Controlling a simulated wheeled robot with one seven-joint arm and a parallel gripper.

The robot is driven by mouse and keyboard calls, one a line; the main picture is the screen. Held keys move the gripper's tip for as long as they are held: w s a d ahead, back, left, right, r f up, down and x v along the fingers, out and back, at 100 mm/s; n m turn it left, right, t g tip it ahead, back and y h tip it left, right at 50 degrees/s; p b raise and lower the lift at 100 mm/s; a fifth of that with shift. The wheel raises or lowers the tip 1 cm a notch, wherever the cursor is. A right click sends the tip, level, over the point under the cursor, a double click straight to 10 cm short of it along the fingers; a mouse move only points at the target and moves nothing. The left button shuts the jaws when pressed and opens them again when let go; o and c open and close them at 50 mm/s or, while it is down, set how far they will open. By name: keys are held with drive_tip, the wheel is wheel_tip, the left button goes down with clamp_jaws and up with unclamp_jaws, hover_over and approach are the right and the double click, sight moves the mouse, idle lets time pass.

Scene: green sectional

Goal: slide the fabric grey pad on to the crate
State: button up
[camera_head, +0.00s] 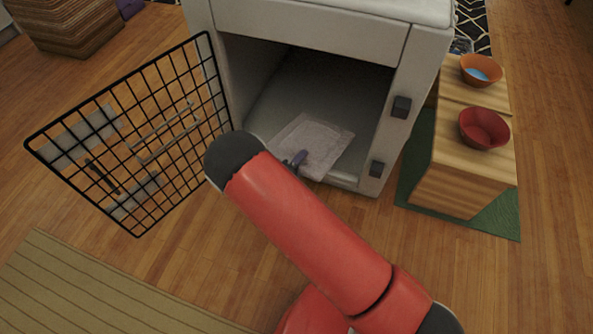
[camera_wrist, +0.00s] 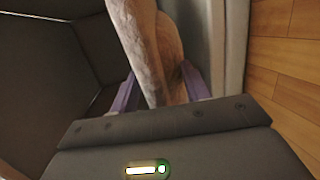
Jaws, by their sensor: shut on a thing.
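The grey fabric pad (camera_head: 318,142) lies at the front of the open white crate (camera_head: 345,25), partly over its floor near the front sill. The crate's wire door (camera_head: 130,140) stands swung open to the left. My gripper (camera_head: 297,158) is at the pad's near edge, mostly hidden behind my red arm in the head view. In the wrist view, the purple fingers (camera_wrist: 160,88) are shut on the pad (camera_wrist: 148,45), which rises folded between them. The crate's light sill (camera_wrist: 234,50) runs just to the right of the pad there.
A wooden bench (camera_head: 450,165) with an orange bowl (camera_head: 481,70) and a red bowl (camera_head: 484,128) stands right of the crate on a green mat (camera_head: 500,222). A striped rug (camera_head: 75,290) lies at the lower left. The wooden floor before the crate is clear.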

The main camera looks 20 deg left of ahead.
drive_tip(key=shift+x, duration=0.9)
drive_tip(key=shift+w+f, duration=0.25)
drive_tip(key=shift+w, duration=0.4)
drive_tip(key=shift+w+f, duration=0.2)
drive_tip(key=shift+w, duration=0.4)
drive_tip(key=shift+w+f, duration=0.25)
drive_tip(key=shift+w, duration=0.4)
drive_tip(key=o, duration=0.8)
drive_tip(key=shift+o, duration=0.2)
drive_tip(key=p+v, duration=0.1)
drive_tip(key=v, duration=0.6)
drive_tip(key=shift+s+a, duration=0.1)
drive_tip(key=shift+s, duration=0.3)
